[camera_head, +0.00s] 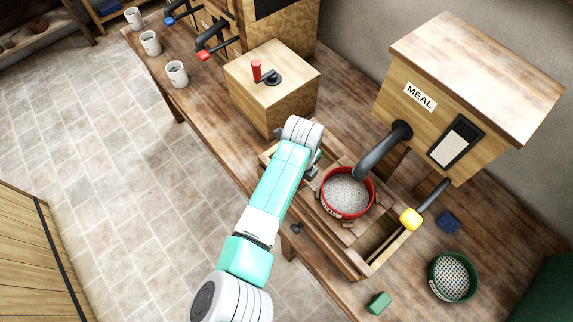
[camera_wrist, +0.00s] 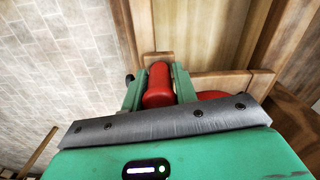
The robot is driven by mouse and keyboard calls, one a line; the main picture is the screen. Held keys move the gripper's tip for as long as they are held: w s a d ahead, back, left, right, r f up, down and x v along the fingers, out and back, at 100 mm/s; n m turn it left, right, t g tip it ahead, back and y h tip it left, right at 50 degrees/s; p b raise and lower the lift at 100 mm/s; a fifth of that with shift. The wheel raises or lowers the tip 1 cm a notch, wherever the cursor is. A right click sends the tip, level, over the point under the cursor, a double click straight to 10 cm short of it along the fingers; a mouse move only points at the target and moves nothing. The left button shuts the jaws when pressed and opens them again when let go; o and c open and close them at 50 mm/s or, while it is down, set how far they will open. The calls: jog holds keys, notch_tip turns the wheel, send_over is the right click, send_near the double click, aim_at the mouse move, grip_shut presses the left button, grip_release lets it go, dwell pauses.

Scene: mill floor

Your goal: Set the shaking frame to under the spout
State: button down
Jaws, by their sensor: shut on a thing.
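The wooden shaking frame (camera_head: 348,232) sits in a long wooden trough (camera_head: 345,262) on the bench. A red round sieve (camera_head: 327,206) rests in the frame and holds pale grainy meal (camera_head: 346,193). The dark spout (camera_head: 378,156) of the meal bin comes down over the sieve's upper right part. My gripper (camera_head: 312,172) is at the sieve's upper left side, partly hidden by my arm. In the wrist view my gripper (camera_wrist: 158,86) is shut on a red handle (camera_wrist: 158,80). A red rim (camera_wrist: 210,95) shows beside it; their join is hidden.
The bin labelled MEAL (camera_head: 440,110) stands behind, with a yellow-ended lever (camera_head: 411,219) at its front. A wooden box (camera_head: 272,85) with a red-handled crank stands left.

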jog(key=shift+d+r, duration=0.1)
jog(key=shift+r, duration=0.05)
jog(key=c, duration=1.5)
grip_release()
jog(key=o, duration=0.3)
jog(key=shift+s+d, duration=0.1)
jog(key=shift+s, duration=0.1)
notch_tip(320, 180, up, 8)
jog(key=shift+f, duration=0.15)
